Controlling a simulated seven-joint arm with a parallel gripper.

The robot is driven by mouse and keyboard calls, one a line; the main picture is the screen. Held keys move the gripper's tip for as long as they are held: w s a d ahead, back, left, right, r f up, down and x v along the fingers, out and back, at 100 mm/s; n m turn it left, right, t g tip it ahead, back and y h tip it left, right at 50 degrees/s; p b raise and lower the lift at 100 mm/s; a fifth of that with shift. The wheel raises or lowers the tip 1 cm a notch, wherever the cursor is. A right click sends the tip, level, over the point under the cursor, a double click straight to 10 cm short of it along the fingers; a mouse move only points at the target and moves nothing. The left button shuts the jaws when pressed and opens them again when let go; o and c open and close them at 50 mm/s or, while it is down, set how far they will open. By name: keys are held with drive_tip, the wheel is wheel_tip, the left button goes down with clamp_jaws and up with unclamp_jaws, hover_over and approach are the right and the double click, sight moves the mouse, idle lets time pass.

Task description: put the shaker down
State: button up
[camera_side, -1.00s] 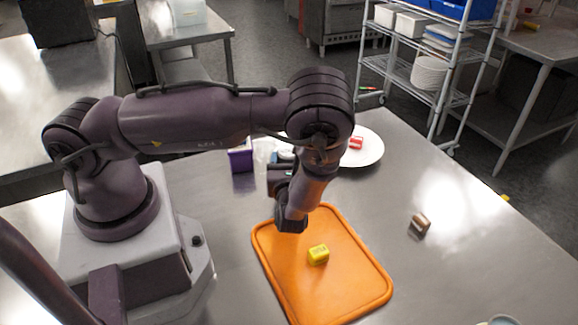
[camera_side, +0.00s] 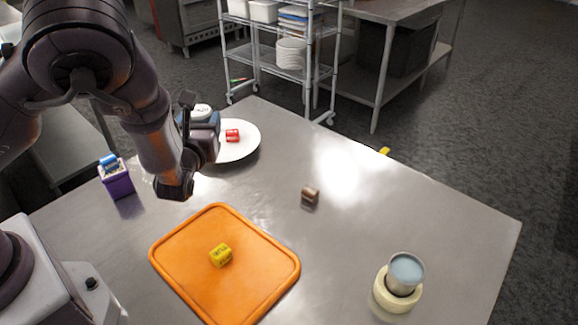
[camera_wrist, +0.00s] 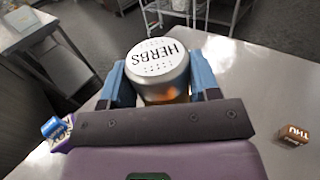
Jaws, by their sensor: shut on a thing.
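My gripper (camera_wrist: 165,88) is shut on the shaker (camera_wrist: 158,68), which stands between its two blue fingers. The shaker has a round white lid marked HERBS, and an orange-brown patch shows low on its body. In the side view the shaker's pale lid (camera_side: 202,109) shows above my gripper (camera_side: 203,128), left of the white plate. The gripper and wrist hide the shaker's lower part and base, so I cannot tell its height above the table.
An orange board (camera_side: 190,262) bears a yellow block (camera_side: 220,255). A white plate (camera_side: 245,148) bears a red block (camera_side: 232,135). A purple container (camera_side: 119,184) holds a blue block (camera_side: 109,160). A brown block (camera_side: 310,195) and a cup in a cream ring (camera_side: 398,290) sit right; table space between is clear.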

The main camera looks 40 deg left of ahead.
drive_tip(key=w+d+m+t+h, duration=0.4)
drive_tip(key=d+m+h, duration=0.1)
drive_tip(key=d+h, duration=0.15)
drive_tip(key=shift+m+h, duration=0.4)
drive_tip(key=shift+h, duration=0.45)
drive_tip(key=shift+w+d+f, duration=0.2)
drive_tip(key=shift+w+f, duration=1.9)
drive_tip(key=shift+w, duration=0.35)
drive_tip(key=shift+w+d+f, duration=0.25)
drive_tip(key=shift+w+f, duration=1.9)
drive_tip(key=shift+w, duration=0.25)
drive_tip(key=shift+w+d+f, duration=0.2)
drive_tip(key=shift+w+f, duration=1.9)
drive_tip(key=shift+w, duration=0.35)
drive_tip(key=shift+f, duration=0.2)
drive_tip(key=o, duration=1)
drive_tip(key=shift+o, duration=0.2)
drive_tip(key=shift+r, duration=0.1)
